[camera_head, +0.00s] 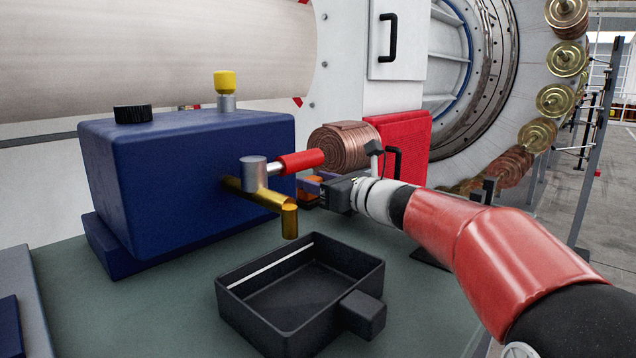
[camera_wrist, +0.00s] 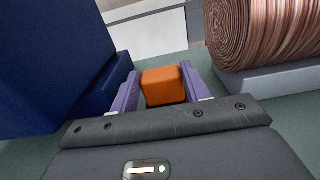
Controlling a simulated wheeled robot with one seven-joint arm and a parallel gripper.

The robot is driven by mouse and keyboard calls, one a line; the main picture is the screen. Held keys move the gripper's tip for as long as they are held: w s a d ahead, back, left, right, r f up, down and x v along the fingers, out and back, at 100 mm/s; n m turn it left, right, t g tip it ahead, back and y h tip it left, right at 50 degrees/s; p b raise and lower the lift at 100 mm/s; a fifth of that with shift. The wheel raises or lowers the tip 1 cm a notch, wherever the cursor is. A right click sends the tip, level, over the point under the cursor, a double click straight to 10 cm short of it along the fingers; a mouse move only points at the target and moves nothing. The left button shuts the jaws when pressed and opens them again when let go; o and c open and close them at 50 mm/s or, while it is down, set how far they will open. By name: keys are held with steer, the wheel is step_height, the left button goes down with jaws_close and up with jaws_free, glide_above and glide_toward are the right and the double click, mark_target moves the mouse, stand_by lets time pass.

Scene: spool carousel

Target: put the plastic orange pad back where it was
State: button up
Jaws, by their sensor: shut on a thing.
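The orange pad (camera_wrist: 164,86) is a small block with rounded edges. In the wrist view it sits between the two purple fingers of my gripper (camera_wrist: 163,88), which is shut on it. In the head view my gripper (camera_head: 309,187) is behind the brass spout, between the blue box and the copper spool, and only a little orange shows there. The green surface shows around the fingers in the wrist view. I cannot tell whether the pad touches it.
A blue box (camera_head: 200,180) with a red-handled lever (camera_head: 300,161) and brass spout (camera_head: 289,220) stands left of my gripper. A copper spool (camera_head: 342,147) is close behind, with a red panel (camera_head: 405,140) beside it. A black tray (camera_head: 295,285) stands in front on the green top (camera_head: 130,315).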

steer(key=shift+f, duration=0.2)
steer(key=o, duration=1.1)
steer(key=shift+r, duration=0.1)
steer(key=shift+r, duration=0.1)
steer(key=b+v, duration=0.1)
steer(key=v, duration=1)
steer(key=shift+d, duration=0.1)
steer(key=shift+s+d, duration=0.25)
steer(key=shift+s, duration=0.1)
